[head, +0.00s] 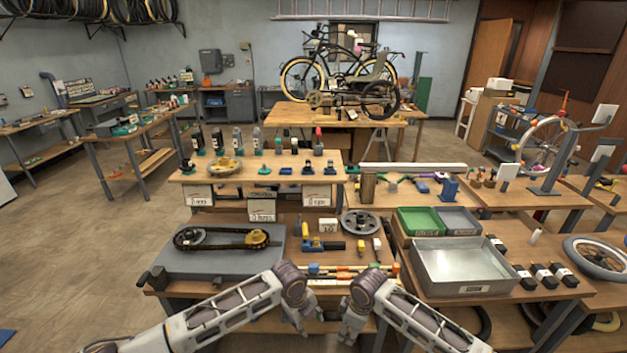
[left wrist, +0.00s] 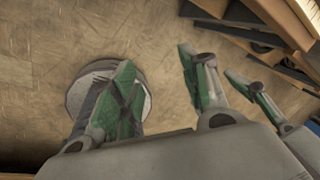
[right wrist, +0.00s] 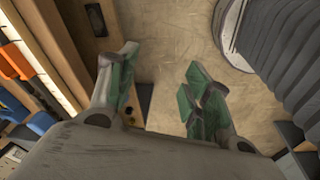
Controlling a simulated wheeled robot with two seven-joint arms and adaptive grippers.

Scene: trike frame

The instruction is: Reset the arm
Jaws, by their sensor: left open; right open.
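My left gripper (head: 306,325) hangs pointing down at the front edge of the near workbench, its arm coming in from the left. In the left wrist view its green-padded fingers (left wrist: 165,90) are spread apart with bare floor below and nothing between them. My right gripper (head: 352,328) hangs beside it to the right, also pointing down at the bench edge. In the right wrist view its green-padded fingers (right wrist: 157,90) are apart and empty over the floor. In the head view the fingertips of both grippers are too small to make out clearly.
A trike frame (head: 355,90) stands on the back table. Floor is open at left.

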